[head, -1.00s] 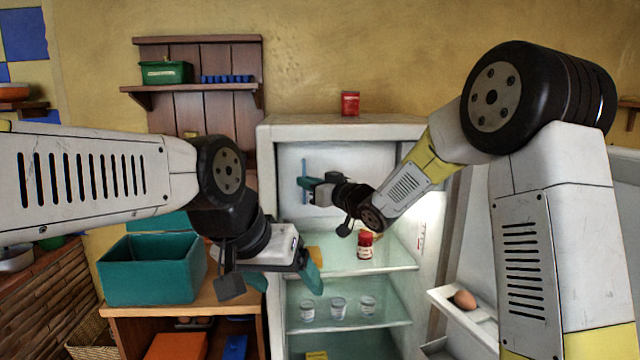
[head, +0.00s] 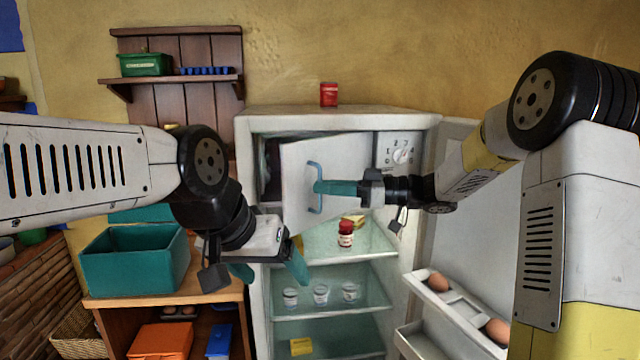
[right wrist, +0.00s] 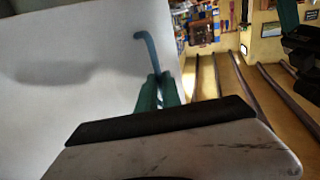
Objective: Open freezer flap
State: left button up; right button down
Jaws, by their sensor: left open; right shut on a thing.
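The white freezer flap (head: 335,165) at the top of the open fridge (head: 255,200) stands partly open, its left edge swung out and a dark gap showing behind it. Its blue handle (head: 313,188) is a vertical bar near the left edge. My right gripper (head: 322,187) is shut on the handle. The right wrist view shows the green fingers (right wrist: 158,92) on the blue handle (right wrist: 148,50) against the white flap (right wrist: 70,70). My left gripper (head: 270,270) is open and empty, in front of the fridge's left side, lower than the flap.
Fridge shelves hold a red-lidded jar (head: 345,234) and several small cups (head: 320,294). The fridge door (head: 470,220) is open at right, with eggs (head: 438,281) in its rack. A teal box (head: 135,262) stands on the wooden counter at left.

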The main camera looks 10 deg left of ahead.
jog(key=s+d, duration=0.1)
jog(key=d, duration=0.9)
jog(key=shift+s+t, duration=0.3)
jog(key=shift+s, duration=0.05)
jog(key=shift+r, duration=0.1)
jog(key=c, duration=1.5)
grip_release()
jog(key=shift+w, duration=0.1)
jog(key=shift+a, duration=0.15)
